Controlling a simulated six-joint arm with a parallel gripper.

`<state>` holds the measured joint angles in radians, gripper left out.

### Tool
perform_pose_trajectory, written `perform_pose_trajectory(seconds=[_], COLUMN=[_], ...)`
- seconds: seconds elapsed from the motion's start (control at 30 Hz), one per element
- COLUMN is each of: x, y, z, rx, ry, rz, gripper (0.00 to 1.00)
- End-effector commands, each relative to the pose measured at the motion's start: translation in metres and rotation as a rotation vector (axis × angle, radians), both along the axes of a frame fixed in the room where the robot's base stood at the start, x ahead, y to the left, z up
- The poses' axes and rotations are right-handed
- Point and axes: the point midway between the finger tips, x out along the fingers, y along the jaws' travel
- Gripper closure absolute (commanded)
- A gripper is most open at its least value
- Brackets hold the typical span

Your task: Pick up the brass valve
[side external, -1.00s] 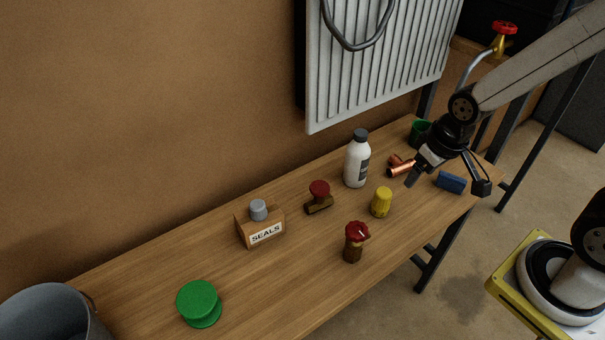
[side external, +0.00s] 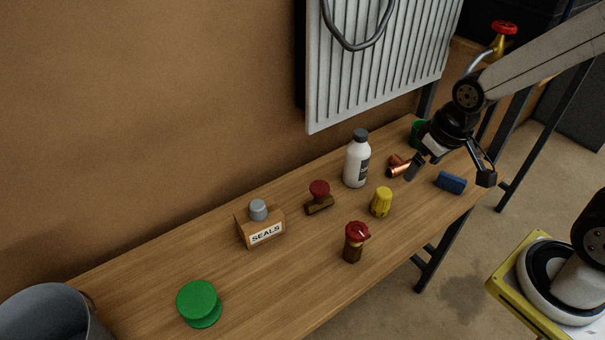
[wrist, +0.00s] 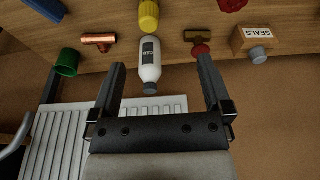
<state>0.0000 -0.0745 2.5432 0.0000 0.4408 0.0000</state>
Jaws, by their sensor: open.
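The likely brass valve (side external: 319,203) lies on the bench, a brownish brass body with a dark red knob, left of the white bottle in the side view. In the wrist view the valve (wrist: 197,36) is beyond the right fingertip. A second red-topped piece (side external: 353,248) with a brown body stands nearer the front edge; I cannot tell its exact kind. My gripper (side external: 450,173) is open and empty above the bench's right end, apart from the valve. It also shows in the wrist view (wrist: 162,65), with the bottle seen between its fingers.
The white bottle (side external: 355,165) and yellow cap (side external: 381,202) stand between my gripper and the valve. A copper fitting (side external: 398,171), blue block (side external: 451,182) and green cup (side external: 418,133) are near my gripper. A SEALS box (side external: 262,233) and green tin (side external: 199,303) stand left. A radiator (side external: 375,75) hangs behind.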

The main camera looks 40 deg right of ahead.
Motion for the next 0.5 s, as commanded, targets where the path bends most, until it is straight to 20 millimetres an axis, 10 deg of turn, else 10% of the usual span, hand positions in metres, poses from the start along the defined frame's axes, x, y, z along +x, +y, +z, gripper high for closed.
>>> perform_pose_trajectory(seconds=[0.5], x=[-0.002], y=[0.005], z=[0.023], rx=[0.076], ry=[0.043], rz=[-0.108], gripper=[0.0])
